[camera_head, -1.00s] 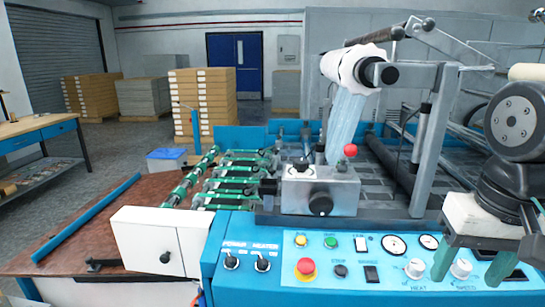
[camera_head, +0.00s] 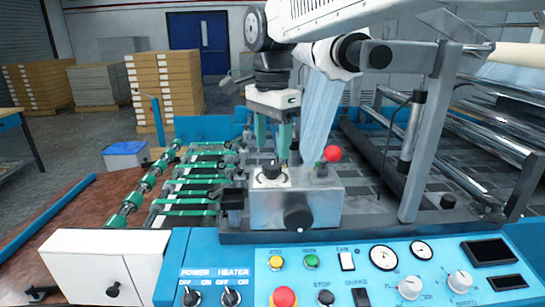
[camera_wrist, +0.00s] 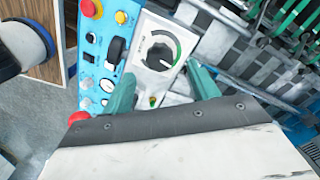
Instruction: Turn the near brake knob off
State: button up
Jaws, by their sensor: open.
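A grey metal box (camera_head: 262,208) stands on the machine behind the control panel. A black knob (camera_head: 271,171) sits on a pale plate on its top, and a larger black knob (camera_head: 298,217) is on its front face. Which of them is the near brake knob is not marked legibly. My gripper (camera_head: 273,150) is open and empty, pointing down just above the top knob. In the wrist view, a white dial plate (camera_wrist: 143,56) with a green-marked scale lies beyond and between my open fingertips (camera_wrist: 160,72). Whether they touch anything cannot be told.
A red ball-topped lever (camera_head: 332,154) stands at the box's right rear. The blue control panel (camera_head: 225,262) with buttons and gauges lies in front. Green-banded rollers (camera_head: 190,195) lie to the left.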

aim_at(272, 165)
jog(key=shift+f, duration=2.35)
jog(key=c, duration=1)
